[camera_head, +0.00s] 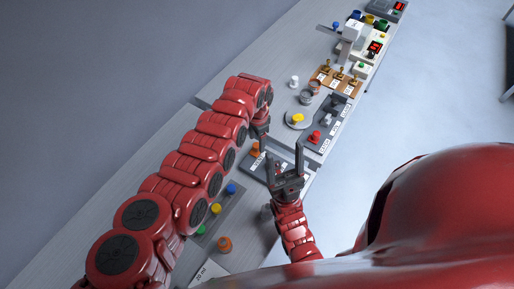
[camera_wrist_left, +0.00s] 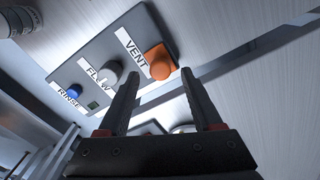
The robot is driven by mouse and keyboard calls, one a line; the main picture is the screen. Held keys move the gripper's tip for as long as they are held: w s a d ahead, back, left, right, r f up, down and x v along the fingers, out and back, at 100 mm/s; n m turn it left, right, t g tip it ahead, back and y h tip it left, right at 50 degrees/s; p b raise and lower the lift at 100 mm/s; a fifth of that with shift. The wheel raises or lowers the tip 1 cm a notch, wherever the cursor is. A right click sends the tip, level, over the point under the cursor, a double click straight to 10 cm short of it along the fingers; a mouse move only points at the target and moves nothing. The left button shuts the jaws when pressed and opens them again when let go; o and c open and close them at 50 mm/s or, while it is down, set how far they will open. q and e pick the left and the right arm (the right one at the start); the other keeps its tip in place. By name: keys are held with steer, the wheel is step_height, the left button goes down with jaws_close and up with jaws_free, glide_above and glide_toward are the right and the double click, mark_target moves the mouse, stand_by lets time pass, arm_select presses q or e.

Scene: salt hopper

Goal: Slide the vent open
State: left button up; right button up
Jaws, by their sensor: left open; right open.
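The vent control is an orange knob (camera_wrist_left: 160,62) beside the label VENT on a dark grey panel (camera_wrist_left: 106,48), seen in the left wrist view. It also shows as a small orange knob (camera_head: 255,149) in the head view. My left gripper (camera_wrist_left: 159,76) is open and empty; the knob appears between and just beyond its fingertips. I cannot tell whether the fingers touch it. In the head view, the left gripper (camera_head: 262,136) hangs just above the knob, partly hidden by my arm. My right gripper (camera_head: 284,150) is open and empty, with its fingers up, to the right of the knob.
The same panel has a grey FLOW knob (camera_wrist_left: 112,73) and a blue RINSE knob (camera_wrist_left: 75,92). A round plate with a yellow knob (camera_head: 298,119) and a panel with a red knob (camera_head: 315,136) stand farther along the bench. An orange-brown round object (camera_head: 224,244) sits nearer.

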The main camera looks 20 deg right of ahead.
arm_select(q)
steer(key=shift+f+b, duration=0.3)
steer(key=shift+f, duration=0.65)
steer(key=shift+c, duration=0.5)
jaws_close()
